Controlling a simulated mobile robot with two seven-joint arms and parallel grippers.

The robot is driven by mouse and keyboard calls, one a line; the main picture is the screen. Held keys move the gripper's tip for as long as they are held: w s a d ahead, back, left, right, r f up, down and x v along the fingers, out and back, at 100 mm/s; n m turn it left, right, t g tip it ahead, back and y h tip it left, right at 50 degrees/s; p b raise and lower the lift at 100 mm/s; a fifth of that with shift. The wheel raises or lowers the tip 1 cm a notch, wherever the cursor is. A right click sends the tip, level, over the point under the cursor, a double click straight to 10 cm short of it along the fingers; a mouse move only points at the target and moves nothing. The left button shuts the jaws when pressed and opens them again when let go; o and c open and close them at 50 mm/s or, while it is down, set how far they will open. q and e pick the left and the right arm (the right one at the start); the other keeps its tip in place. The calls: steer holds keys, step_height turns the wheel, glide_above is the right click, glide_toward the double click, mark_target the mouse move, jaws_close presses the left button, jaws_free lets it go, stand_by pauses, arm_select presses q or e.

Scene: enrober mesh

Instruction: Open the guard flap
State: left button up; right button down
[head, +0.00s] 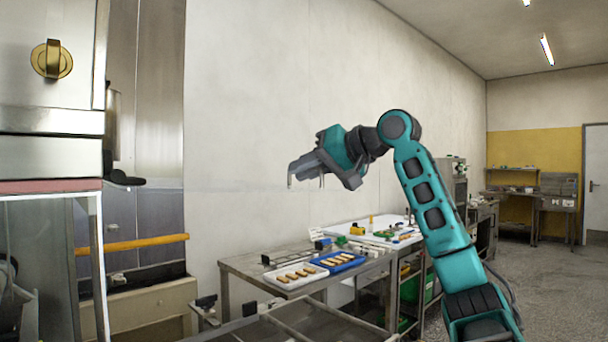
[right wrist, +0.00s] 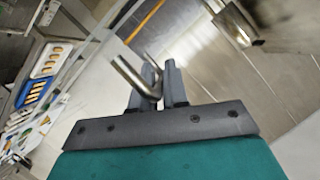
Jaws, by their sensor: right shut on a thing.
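My right gripper (head: 304,168) is raised in front of the pale wall, above the worktable, and points left. It is shut on a bent metal rod that looks like a handle (right wrist: 134,76). In the right wrist view the rod passes between the two dark fingers (right wrist: 160,84). In the head view only small rod ends (head: 290,181) show below the fingertips. A faint line crosses the wall near the gripper; I cannot tell whether it is the edge of a clear guard flap. My left gripper is out of view.
A steel machine with a brass knob (head: 52,60) stands close at the left. An orange bar (head: 132,243) crosses behind its frame. Below the gripper, a worktable (head: 240,266) carries a white tray (head: 278,282) and a blue tray (head: 357,265). Open floor lies at the right.

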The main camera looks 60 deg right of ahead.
steer(key=shift+r, duration=0.2)
steer(key=c, duration=1.5)
jaws_free()
steer(key=shift+s, duration=0.25)
steer(key=b+v, duration=0.2)
steer(key=v, duration=1)
steer(key=shift+s, duration=0.25)
steer(key=shift+r, duration=0.1)
